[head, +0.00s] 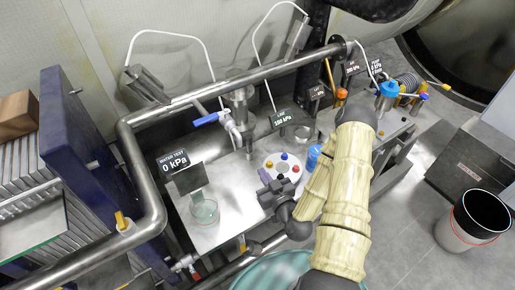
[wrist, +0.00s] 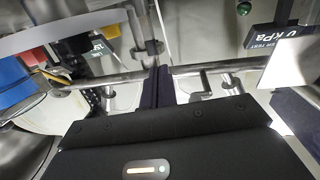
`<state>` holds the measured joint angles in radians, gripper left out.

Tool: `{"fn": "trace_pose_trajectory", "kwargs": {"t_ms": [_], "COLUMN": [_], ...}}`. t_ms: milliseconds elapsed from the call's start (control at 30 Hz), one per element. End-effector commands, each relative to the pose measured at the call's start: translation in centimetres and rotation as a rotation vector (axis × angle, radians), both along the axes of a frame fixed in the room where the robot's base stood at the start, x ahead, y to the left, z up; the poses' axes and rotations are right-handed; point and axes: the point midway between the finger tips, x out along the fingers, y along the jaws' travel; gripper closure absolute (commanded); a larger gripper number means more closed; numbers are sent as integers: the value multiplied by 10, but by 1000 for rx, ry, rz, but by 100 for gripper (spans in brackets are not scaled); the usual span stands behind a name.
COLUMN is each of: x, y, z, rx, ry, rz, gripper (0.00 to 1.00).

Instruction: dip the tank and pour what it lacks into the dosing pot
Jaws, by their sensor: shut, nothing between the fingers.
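My gripper (head: 272,192) is over the steel bench, shut and empty, between a clear glass vessel (head: 204,212) and a white disc with coloured knobs (head: 283,167). In the wrist view its dark fingers (wrist: 160,86) are together with nothing between them. A blue container (head: 313,158) stands right of the disc, partly behind my arm. An upright steel vessel (head: 239,97) stands behind, by a blue-handled valve (head: 207,120). A blue-topped fitting (head: 388,91) is at the far right of the bench. I cannot tell which vessel is the tank or the dosing pot.
A thick steel pipe (head: 270,70) runs along the back and left of the bench. A "WATER TEST 0 kPa" sign (head: 175,162) stands at left. A dark blue panel (head: 85,150) rises left. A black-and-white bucket (head: 475,222) stands on the floor at right.

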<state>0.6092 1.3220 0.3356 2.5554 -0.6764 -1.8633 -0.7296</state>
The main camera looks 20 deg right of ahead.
Motion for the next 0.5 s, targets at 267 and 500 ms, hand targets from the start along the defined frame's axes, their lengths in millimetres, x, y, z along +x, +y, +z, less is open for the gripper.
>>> {"fn": "trace_pose_trajectory", "kwargs": {"t_ms": [267,500], "x": [14,10], "y": [22,15], "z": [-3,8], "rx": [-174,-297], "ry": [267,547], "rz": [194,214], "gripper": [100,100]}}
